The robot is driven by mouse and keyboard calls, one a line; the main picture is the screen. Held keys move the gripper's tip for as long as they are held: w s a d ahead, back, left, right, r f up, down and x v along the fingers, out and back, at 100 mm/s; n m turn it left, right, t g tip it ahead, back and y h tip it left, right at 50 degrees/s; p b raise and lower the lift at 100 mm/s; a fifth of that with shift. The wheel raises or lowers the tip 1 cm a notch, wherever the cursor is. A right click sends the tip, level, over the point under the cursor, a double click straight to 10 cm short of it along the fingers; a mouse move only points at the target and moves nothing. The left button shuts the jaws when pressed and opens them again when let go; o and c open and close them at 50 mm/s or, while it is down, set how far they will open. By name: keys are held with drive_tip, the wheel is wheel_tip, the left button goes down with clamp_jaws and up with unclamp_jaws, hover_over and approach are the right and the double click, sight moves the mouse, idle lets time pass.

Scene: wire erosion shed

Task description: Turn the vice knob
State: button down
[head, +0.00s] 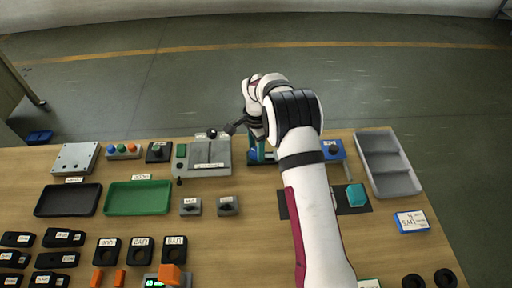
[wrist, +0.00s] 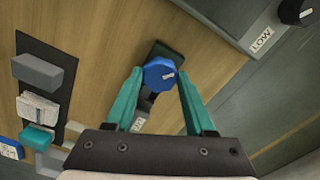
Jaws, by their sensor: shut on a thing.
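The vice knob (wrist: 158,74) is a blue, many-sided knob with a pale mark on its face. In the wrist view it sits at the end of a dark fitting above the wooden bench. My gripper (wrist: 160,76) has a teal finger on each side of it and is shut on it. In the head view the teal fingers of my gripper (head: 259,150) point down at the back edge of the bench. My arm hides most of the vice there, and the knob cannot be made out.
A grey machine block (head: 207,157) stands just left of my gripper. A blue unit with a black knob (head: 333,150) is to the right, then a grey divided tray (head: 409,181). Green (head: 137,211) and black trays (head: 68,213) lie at left. Bare wood shows between them.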

drive_tip(key=shift+m, duration=2.2)
drive_tip(key=shift+c, duration=1.3)
unclamp_jaws()
wheel_tip(320, 180, up, 16)
drive_tip(key=shift+f, duration=0.1)
